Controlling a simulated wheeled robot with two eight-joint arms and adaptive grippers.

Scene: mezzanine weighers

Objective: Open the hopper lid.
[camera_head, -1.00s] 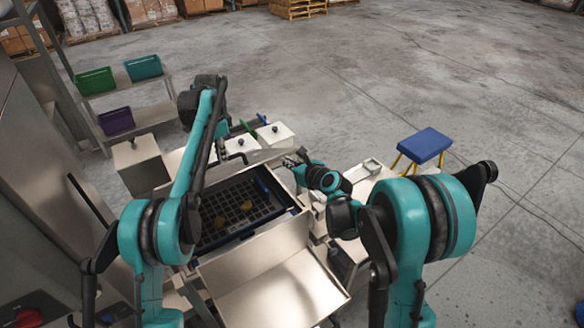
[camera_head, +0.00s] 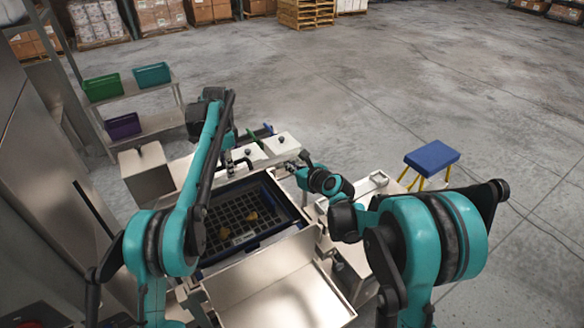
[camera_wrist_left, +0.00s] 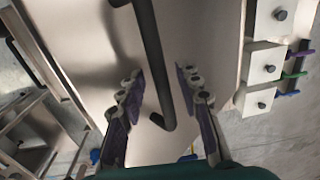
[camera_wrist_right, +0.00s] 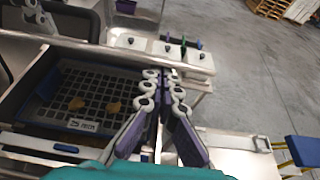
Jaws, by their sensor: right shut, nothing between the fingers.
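A steel panel (camera_wrist_left: 95,40) with a black bar handle (camera_wrist_left: 155,60) fills much of the left wrist view; I cannot tell if it is the hopper lid. My left gripper (camera_wrist_left: 158,75) is open, its fingers apart on either side of the handle in the picture; contact cannot be told. In the head view my left gripper (camera_head: 238,162) is small, at the back of the steel machine. My right gripper (camera_wrist_right: 163,76) is shut and empty, above the right side of the dark gridded tray (camera_wrist_right: 35,112). It also shows in the head view (camera_head: 290,167).
White boxes with knobs (camera_head: 283,145) stand behind the tray. A steel box (camera_head: 143,172) is at left, below a shelf of coloured bins (camera_head: 103,87). A steel tray (camera_head: 275,290) is in front. A blue stool (camera_head: 432,157) stands right, with clear floor around it.

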